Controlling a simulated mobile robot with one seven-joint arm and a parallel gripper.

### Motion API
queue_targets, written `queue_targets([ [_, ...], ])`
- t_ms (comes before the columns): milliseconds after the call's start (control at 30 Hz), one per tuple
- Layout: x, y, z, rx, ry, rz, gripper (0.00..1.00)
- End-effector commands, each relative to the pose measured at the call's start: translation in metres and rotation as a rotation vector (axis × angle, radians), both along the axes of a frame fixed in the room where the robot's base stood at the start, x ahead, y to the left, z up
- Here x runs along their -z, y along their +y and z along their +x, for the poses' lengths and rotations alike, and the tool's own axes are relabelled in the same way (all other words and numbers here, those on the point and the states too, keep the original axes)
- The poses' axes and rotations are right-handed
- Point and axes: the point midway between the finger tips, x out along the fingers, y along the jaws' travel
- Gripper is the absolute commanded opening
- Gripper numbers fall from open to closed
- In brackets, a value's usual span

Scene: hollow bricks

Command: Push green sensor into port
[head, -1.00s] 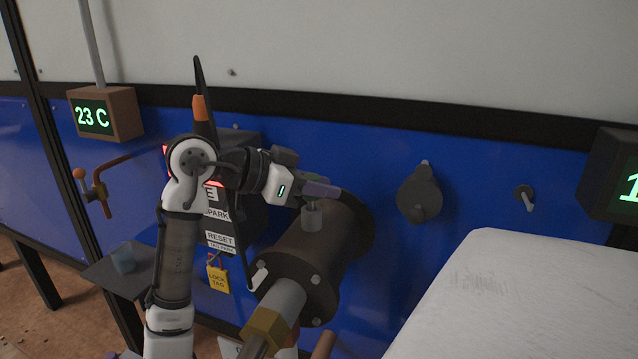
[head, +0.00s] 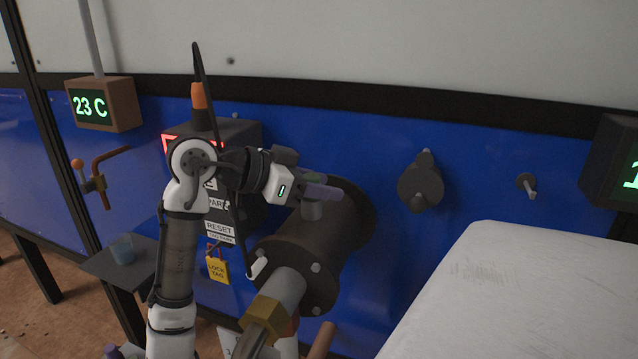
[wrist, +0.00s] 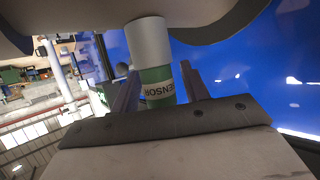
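The green sensor (wrist: 157,87), with "SENSOR" lettered upside down on it, shows between my two fingers in the wrist view. Its one end meets a light grey cylinder (wrist: 147,42); whether that is the port or a part of the sensor I cannot tell. In the head view my gripper (head: 325,191) reaches right, just above a grey cylinder (head: 311,210) at the top of the dark flanged pipe (head: 330,240). No green shows there; my gripper hides it. My fingers are apart on either side of the sensor in the wrist view (wrist: 158,67); whether they touch it is unclear.
A dark control box (head: 240,145) with a red light stands behind my arm. A yellow lock tag (head: 217,270) hangs below it. A round dark fitting (head: 420,188) is on the blue wall at right. A pale slab (head: 510,290) fills the lower right.

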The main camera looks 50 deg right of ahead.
Motion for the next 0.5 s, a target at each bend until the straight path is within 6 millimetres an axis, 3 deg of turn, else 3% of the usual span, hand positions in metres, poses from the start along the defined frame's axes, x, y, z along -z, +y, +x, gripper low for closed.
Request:
queue_targets([
  [333, 0.0, 0.001, 0.001, 0.0, 0.0, 0.0, 0.51],
  [500, -0.006, 0.017, 0.01, -0.003, -0.001, -0.003, 0.51],
])
